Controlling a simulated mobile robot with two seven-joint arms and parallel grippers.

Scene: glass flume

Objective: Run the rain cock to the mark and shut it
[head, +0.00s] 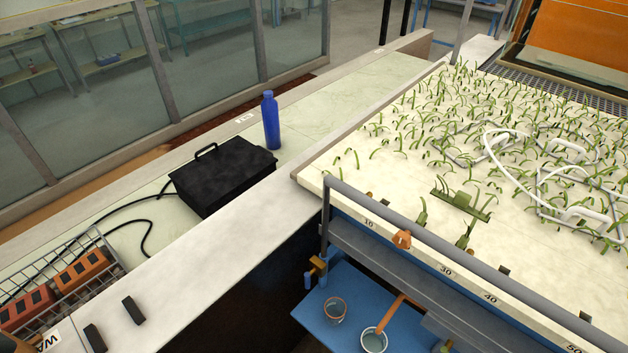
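A brass cock (318,266) with a blue handle (308,280) sits at the near left corner of the planted bed, below the grey rail; I cannot tell whether it is open. A number scale (445,272) runs along the bed's front edge, with 10, 30, 40 and 50 readable. An orange piece (402,239) sits on the rail between 10 and 30. A glass beaker (335,310) and a white-rimmed cup (374,341) with liquid stand on the blue shelf below, an orange strip (391,315) slanting down to the cup. Neither of my grippers shows.
The grey rail (450,260) runs along the bed's front. Green sprouts and white pipe loops (510,165) cover the bed (340,175). On the left ledge stand a black case (222,175), a blue bottle (270,120) and a wire basket (105,250) with orange blocks. Two small black blocks (133,310) lie nearby.

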